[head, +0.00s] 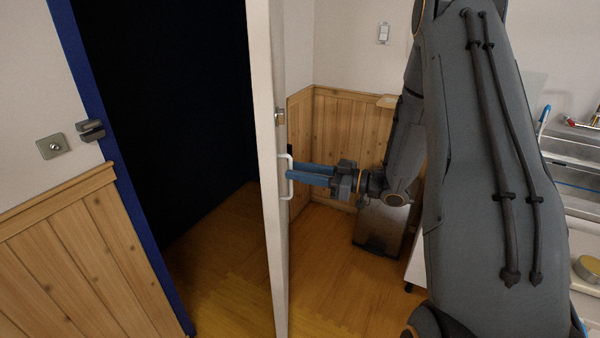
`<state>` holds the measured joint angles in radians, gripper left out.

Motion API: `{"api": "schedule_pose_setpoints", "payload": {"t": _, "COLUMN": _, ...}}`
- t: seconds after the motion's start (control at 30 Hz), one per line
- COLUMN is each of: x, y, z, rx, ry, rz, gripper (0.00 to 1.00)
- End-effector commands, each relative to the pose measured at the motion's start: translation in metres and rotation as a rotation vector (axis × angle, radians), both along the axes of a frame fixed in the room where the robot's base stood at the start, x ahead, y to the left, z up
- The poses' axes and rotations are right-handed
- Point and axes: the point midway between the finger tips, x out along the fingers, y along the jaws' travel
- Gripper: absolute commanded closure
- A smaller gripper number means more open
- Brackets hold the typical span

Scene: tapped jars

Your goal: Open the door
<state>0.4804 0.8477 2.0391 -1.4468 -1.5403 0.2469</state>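The white door (268,120) stands open and shows nearly edge-on in the middle of the head view. The dark doorway (165,110) with its blue frame (86,85) lies open to its left. A white upright bar handle (290,160) sits on the door's right face. My gripper (291,174) reaches it from the right, with its two blue fingers close together at the bar. They appear shut on the handle; the fingertips are partly hard to make out against it.
A grey latch piece (91,130) sticks out from the frame, beside a wall plate (51,146). A dark bin (381,227) stands on the wooden floor behind my arm. A counter with a sink (575,150) is at the right. The floor inside the doorway looks clear.

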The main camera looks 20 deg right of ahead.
Motion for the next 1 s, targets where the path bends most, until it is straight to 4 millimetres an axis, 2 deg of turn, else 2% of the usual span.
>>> {"api": "schedule_pose_setpoints", "payload": {"t": 0.23, "x": -0.005, "y": -0.008, "z": -0.001, "rx": 0.001, "ry": 0.001, "rz": -0.002, "gripper": 0.72}}
{"api": "schedule_pose_setpoints", "payload": {"t": 0.5, "x": -0.028, "y": -0.043, "z": -0.002, "rx": -0.001, "ry": 0.001, "rz": -0.004, "gripper": 0.72}}
{"api": "schedule_pose_setpoints", "payload": {"t": 0.7, "x": -0.041, "y": -0.061, "z": -0.002, "rx": 0.000, "ry": 0.000, "rz": -0.001, "gripper": 0.72}}
{"api": "schedule_pose_setpoints", "payload": {"t": 1.0, "x": -0.044, "y": -0.064, "z": 0.000, "rx": 0.001, "ry": 0.001, "rz": 0.001, "gripper": 0.72}}
